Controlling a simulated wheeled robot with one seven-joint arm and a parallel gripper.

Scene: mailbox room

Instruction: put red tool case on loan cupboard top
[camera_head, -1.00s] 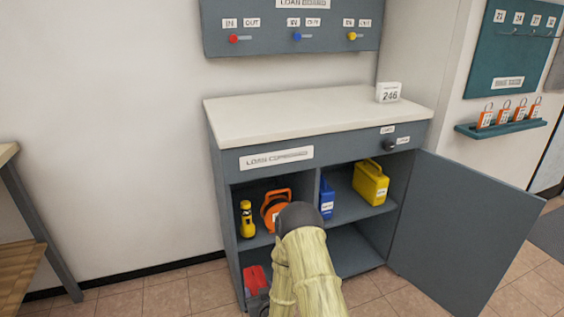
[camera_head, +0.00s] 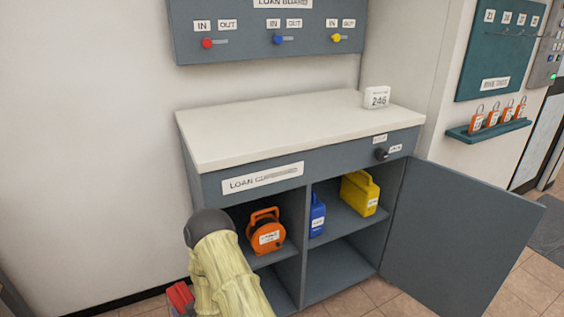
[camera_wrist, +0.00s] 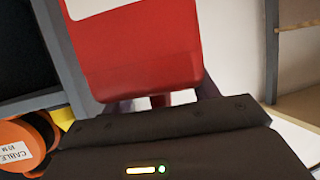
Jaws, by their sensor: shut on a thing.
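The red tool case (camera_head: 180,297) shows at the lower left of the head view, partly hidden behind my arm, outside the left side of the cupboard. In the wrist view the red case (camera_wrist: 140,60) fills the upper middle, and my gripper (camera_wrist: 158,100) is shut on its handle. My gripper is hidden behind my arm in the head view. The loan cupboard (camera_head: 208,187) stands with its door open. Its pale top (camera_head: 270,128) is above the case and mostly bare.
An orange cable reel (camera_head: 265,232), a blue case (camera_head: 317,215) and a yellow case (camera_head: 359,194) sit on the shelves. The open door (camera_head: 460,230) juts out right.

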